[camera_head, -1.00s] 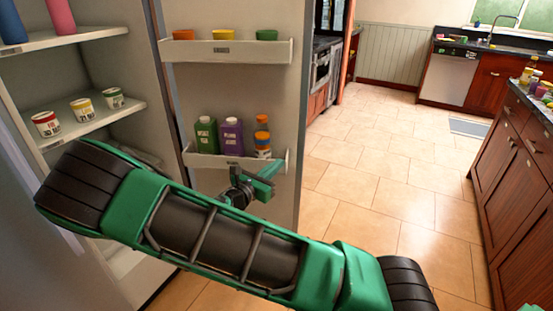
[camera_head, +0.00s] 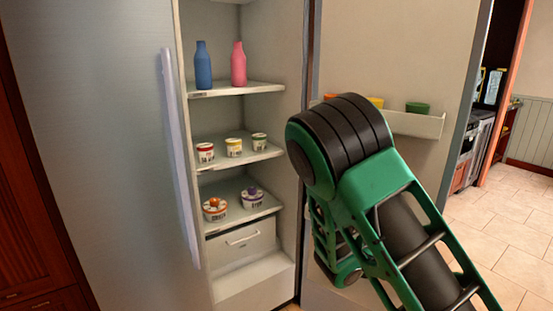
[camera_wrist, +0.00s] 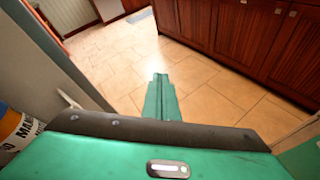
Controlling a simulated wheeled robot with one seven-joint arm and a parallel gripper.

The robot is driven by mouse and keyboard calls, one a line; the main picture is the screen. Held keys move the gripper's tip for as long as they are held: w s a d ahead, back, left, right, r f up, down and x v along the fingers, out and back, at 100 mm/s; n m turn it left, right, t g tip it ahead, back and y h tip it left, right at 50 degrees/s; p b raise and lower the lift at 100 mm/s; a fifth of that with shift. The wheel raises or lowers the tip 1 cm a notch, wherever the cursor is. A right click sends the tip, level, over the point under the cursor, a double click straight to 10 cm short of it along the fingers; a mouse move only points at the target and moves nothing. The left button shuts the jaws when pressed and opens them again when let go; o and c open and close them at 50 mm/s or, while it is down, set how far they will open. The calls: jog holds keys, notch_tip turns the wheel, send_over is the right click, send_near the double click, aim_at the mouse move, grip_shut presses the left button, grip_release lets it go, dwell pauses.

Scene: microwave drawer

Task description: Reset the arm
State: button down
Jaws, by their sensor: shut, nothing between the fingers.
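My arm crosses the right half of the head view, in front of the open fridge door (camera_head: 408,60). My gripper (camera_wrist: 158,80) shows in the wrist view, its green fingers together with nothing between them, above a tiled floor. In the head view the fingers are hidden behind my arm. In the wrist view a jar with an orange and white label (camera_wrist: 14,130) stands close at the left edge, beside the gripper and apart from its fingers.
The fridge shelves hold a blue bottle (camera_head: 203,66), a pink bottle (camera_head: 238,66) and several tubs. A door shelf (camera_head: 420,124) holds small coloured bowls. Wooden cabinets (camera_wrist: 240,40) stand ahead in the wrist view, past clear floor (camera_wrist: 200,85).

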jog(key=s+d+r+m+g+y, duration=0.15)
jog(key=s+m+g+y, duration=0.25)
jog(key=s+m+y, duration=0.6)
jog(key=s+a+r+m+t+y, duration=0.1)
jog(key=s+a+r+m+y, duration=0.1)
jog(key=s+r+m, duration=0.2)
jog(key=s+a+r+m+t+y, duration=0.1)
jog(key=s+r+m, duration=0.4)
jog(key=s, duration=0.5)
jog(key=shift+s+a+m+t+y, duration=0.2)
jog(key=shift+a+m+t+y, duration=0.25)
jog(key=shift+a+m, duration=0.4)
jog(key=shift+d+r, duration=0.1)
